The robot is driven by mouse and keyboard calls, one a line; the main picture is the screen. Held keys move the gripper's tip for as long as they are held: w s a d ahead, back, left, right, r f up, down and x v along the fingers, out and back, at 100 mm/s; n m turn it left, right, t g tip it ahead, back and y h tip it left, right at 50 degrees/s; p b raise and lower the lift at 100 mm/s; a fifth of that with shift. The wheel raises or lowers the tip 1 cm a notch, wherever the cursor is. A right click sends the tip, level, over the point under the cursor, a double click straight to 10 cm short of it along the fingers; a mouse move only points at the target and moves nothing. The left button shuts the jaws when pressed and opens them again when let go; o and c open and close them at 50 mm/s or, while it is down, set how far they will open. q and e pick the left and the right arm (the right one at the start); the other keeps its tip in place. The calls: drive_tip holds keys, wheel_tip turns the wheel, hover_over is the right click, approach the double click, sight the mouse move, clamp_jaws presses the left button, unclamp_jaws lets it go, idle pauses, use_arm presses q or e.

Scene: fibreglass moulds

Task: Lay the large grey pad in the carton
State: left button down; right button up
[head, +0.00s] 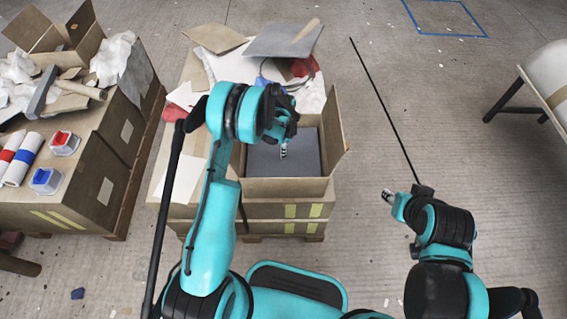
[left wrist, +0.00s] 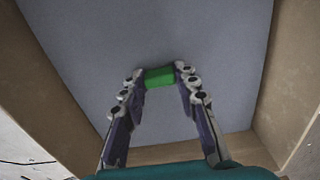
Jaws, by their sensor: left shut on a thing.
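The large grey pad (head: 304,157) lies inside the open carton (head: 288,190), nearly filling the space between its walls in the head view. In the left wrist view the pad (left wrist: 150,40) spreads out flat-looking beyond the fingers, with carton walls (left wrist: 45,85) on both sides. My left gripper (head: 283,150) reaches down into the carton. Its fingertips are shut on a small green tab (left wrist: 159,77) at the pad's surface. Whether the pad touches the carton floor is hidden. My right gripper (head: 388,196) is right of the carton, over the floor, too small to read.
Behind the carton are another grey sheet (head: 285,39), crumpled paper and cardboard scraps. The carton's right flap (head: 334,120) stands up. A left stack of boxes (head: 95,180) holds rolls and small red and blue containers.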

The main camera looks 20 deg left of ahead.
sight(283, 160)
use_arm(q)
wheel_tip(283, 160, down, 8)
drive_tip(key=shift+r+b, duration=0.1)
drive_tip(key=shift+b, duration=1.15)
drive_tip(key=shift+r, duration=0.1)
drive_tip(key=c, duration=1.1)
unclamp_jaws()
drive_tip(key=shift+c, duration=0.2)
